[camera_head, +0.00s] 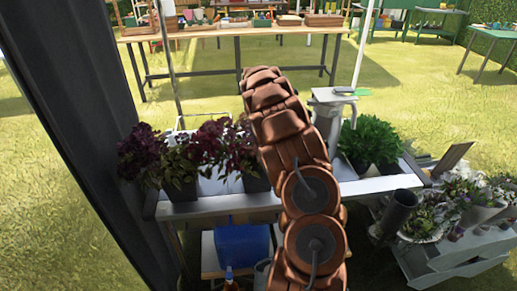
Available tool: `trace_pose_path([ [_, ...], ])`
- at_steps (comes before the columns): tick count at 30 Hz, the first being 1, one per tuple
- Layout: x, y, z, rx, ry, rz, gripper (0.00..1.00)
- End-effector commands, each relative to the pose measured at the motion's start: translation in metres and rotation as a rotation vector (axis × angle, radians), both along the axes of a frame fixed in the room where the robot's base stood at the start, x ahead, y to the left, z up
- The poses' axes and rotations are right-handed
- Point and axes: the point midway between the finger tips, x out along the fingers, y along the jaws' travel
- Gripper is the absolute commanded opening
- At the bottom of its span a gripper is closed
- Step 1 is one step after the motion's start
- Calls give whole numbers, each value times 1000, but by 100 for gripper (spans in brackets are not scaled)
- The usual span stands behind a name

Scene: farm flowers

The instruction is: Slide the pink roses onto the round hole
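I cannot pick out any pink roses or a round hole in the head view. Dark purple-red leafy plants (205,150) stand in dark pots on a pale bench (375,186), left of my copper-coloured arm. A bushy green plant (370,138) in dark pots stands on the same bench, right of the arm. My arm runs up the middle of the picture and covers part of the bench. My gripper does not show, so its opening and anything it may hold cannot be seen.
A grey stand with white flowers (470,203) is at the right, with a dark upright tube (398,208) beside it. A blue container (242,247) sits below the bench. A dark post (85,125) fills the left. A long wooden table (215,33) stands behind, across open grass.

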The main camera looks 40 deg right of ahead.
Motion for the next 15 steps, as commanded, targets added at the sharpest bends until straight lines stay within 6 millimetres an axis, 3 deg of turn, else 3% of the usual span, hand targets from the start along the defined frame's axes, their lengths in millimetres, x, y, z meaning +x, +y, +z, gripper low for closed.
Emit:
trace_pose_path([
  [11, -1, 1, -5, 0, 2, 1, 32],
  [15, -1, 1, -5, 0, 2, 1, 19],
])
